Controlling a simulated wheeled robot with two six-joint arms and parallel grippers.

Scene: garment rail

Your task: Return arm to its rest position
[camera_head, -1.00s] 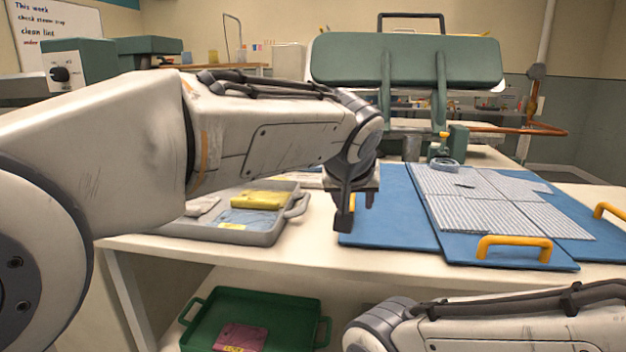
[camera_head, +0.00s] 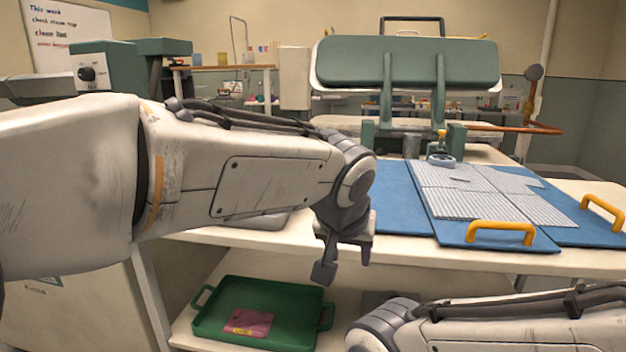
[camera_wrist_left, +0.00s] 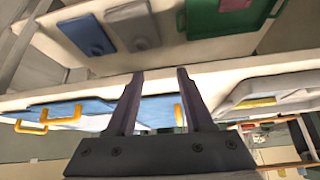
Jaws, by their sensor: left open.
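My left arm stretches across the head view from the left. Its gripper (camera_head: 345,262) points down in front of the white table's front edge, left of the blue board (camera_head: 400,212). The left gripper is open with nothing between its fingers; the left wrist view shows the two fingers (camera_wrist_left: 160,75) apart. A grey striped folded cloth (camera_head: 490,195) lies flat on the blue board, away from the gripper. My right arm lies across the lower right of the head view, and its gripper is outside the frame.
A green tray (camera_head: 207,312) with a pink packet (camera_head: 248,322) sits on the lower shelf. A grey tray (camera_head: 262,222) is mostly hidden behind my left arm; it shows in the wrist view (camera_wrist_left: 232,102). Yellow handles (camera_head: 500,228) stick up from the board. A green press (camera_head: 405,62) stands behind.

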